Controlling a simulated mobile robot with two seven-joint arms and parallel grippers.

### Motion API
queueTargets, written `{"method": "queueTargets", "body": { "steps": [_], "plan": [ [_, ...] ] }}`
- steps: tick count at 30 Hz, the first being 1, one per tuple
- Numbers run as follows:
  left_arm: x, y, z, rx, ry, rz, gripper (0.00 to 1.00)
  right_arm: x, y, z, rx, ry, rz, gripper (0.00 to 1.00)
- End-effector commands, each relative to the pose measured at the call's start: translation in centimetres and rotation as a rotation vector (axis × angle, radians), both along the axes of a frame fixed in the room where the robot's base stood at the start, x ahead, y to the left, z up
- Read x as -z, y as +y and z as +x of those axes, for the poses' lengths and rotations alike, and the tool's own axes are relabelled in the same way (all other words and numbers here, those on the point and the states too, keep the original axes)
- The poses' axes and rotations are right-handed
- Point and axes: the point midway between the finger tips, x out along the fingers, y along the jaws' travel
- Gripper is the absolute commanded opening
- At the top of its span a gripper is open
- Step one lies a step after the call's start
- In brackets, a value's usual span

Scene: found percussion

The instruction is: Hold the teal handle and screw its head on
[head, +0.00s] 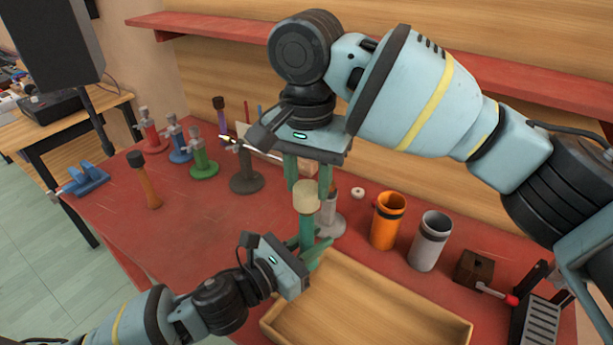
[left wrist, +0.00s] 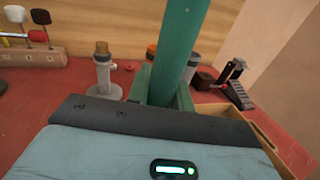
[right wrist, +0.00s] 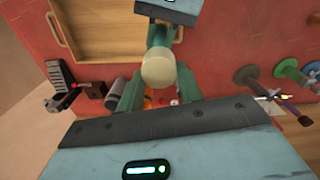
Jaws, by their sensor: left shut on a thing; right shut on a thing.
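The teal handle (head: 307,228) stands roughly upright, with my left gripper (head: 312,250) shut on it low down. In the left wrist view the handle (left wrist: 176,48) rises from between the fingers. The cream head (head: 306,197) sits at the handle's top end, in line with it. My right gripper (head: 308,186) comes from above and is shut on the head. In the right wrist view the rounded head (right wrist: 158,69) shows between the fingers, with the handle beyond it. Whether the thread is engaged is hidden.
A wooden tray (head: 372,312) lies below the handle. An orange cup (head: 387,222) and a grey cup (head: 430,242) stand to the right. Several coloured stands and an orange-brown mallet (head: 148,183) are at left. A red shelf (head: 215,30) runs along the back wall.

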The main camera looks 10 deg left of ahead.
Motion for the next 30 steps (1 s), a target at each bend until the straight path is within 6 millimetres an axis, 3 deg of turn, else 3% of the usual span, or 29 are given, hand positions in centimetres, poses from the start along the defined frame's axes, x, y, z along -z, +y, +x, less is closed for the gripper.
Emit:
{"method": "queueTargets", "body": {
  "steps": [21,30],
  "plan": [
    [0.02,0.03,0.01,-0.001,0.001,0.001,0.0,-0.02,-0.36,-0.38,1.142,-0.001,0.0,0.14],
    [0.04,0.02,0.01,-0.001,0.001,0.001,0.0,0.0,-0.36,-0.47,1.348,0.0,0.0,0.14]
  ]
}}
